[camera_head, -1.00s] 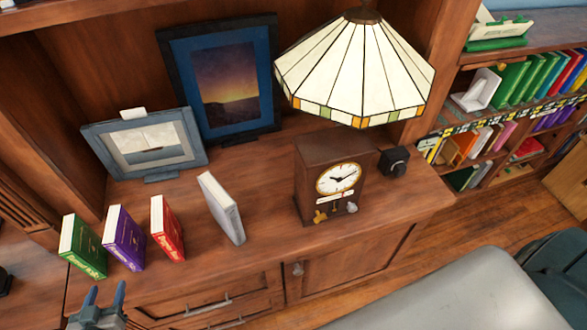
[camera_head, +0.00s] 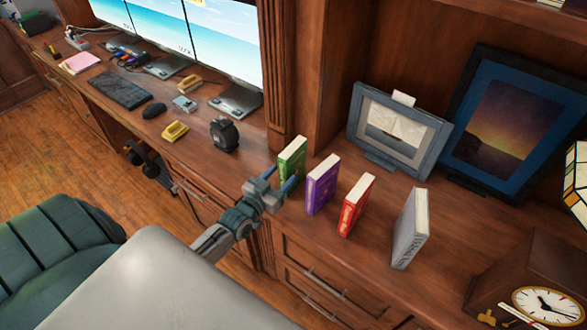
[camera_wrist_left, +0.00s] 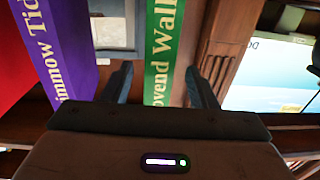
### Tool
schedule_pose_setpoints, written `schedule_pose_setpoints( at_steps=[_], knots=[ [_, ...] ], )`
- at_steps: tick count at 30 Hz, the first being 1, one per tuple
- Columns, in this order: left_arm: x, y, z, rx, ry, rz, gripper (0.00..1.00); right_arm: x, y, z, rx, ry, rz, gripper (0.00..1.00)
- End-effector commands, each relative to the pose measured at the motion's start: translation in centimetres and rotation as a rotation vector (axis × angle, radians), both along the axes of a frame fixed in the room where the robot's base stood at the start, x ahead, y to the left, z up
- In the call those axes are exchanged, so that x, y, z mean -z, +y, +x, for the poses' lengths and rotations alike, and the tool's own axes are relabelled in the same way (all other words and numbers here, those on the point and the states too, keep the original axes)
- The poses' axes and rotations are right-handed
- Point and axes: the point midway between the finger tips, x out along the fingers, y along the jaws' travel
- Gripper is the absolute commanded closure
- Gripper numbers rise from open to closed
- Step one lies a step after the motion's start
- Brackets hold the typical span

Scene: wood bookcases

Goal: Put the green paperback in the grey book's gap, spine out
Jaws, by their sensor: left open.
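The green paperback (camera_head: 291,160) stands upright at the left end of a row of books on the wooden cabinet top. My left gripper (camera_head: 279,180) is open in front of its spine. In the left wrist view the green spine (camera_wrist_left: 164,50) shows between the two fingers (camera_wrist_left: 161,85); I cannot tell whether they touch it. A grey book (camera_head: 411,230) stands upright at the right end of the row, with bare wood around it. No shelf gap is in view. My right gripper is not in view.
A purple book (camera_head: 321,184) stands close right of the green one, then a red book (camera_head: 355,204). Picture frames (camera_head: 398,133) stand behind, a clock (camera_head: 535,290) at the right. A wooden post (camera_head: 276,75) rises left of the green book; a desk with monitors lies beyond.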

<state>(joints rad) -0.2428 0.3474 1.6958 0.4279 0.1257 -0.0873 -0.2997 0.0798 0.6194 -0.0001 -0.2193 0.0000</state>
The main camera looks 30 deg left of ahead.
Motion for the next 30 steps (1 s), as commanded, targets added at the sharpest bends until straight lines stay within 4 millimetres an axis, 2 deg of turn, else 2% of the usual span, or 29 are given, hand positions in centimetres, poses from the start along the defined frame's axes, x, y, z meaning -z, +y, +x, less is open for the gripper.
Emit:
schedule_pose_setpoints(
  at_steps=[9, 19, 27, 30],
  knots=[
    [0.3, -0.3, 4.3, 0.000, -0.003, 0.000, 0.47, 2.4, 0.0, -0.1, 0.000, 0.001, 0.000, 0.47],
    [0.0, -0.3, 5.0, 0.000, 0.001, 0.000, 0.47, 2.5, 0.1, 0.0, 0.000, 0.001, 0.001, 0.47],
    [0.0, -0.3, 4.9, 0.000, 0.000, 0.000, 1.00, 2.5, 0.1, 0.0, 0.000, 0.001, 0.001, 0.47],
    [-0.1, -0.3, 5.0, 0.000, -0.002, 0.000, 1.00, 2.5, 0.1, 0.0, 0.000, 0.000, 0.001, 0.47]
  ],
)
